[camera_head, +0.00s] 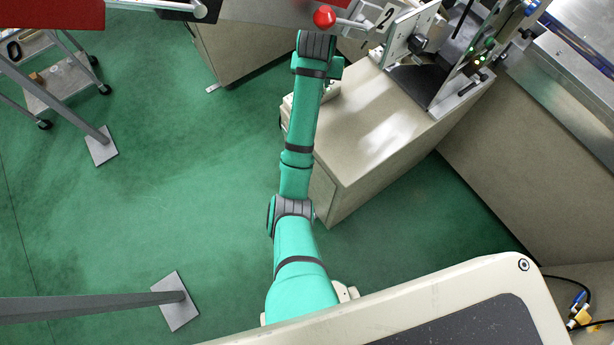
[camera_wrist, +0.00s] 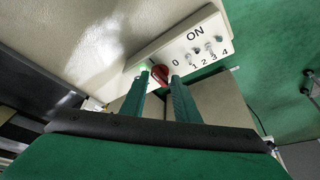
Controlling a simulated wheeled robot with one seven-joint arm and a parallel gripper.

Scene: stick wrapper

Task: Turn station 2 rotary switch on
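The red rotary switch (camera_wrist: 160,73) is on a white control panel (camera_wrist: 222,38) in the wrist view, left of a printed "0". My gripper (camera_wrist: 159,80) has its two green fingers on either side of the switch, spread apart. A small gap seems to show between the fingers and the knob; contact is hard to tell. A green light (camera_wrist: 144,67) glows at the left fingertip. The lower part of the knob is partly hidden.
Small switches (camera_wrist: 210,46) numbered 1 to 4 under "ON" sit right of the knob. In the head view, a red ball knob (camera_head: 324,17) is just above my arm. A wheeled cart (camera_head: 55,80) stands at upper left. Green floor (camera_head: 150,200) is open left of my arm.

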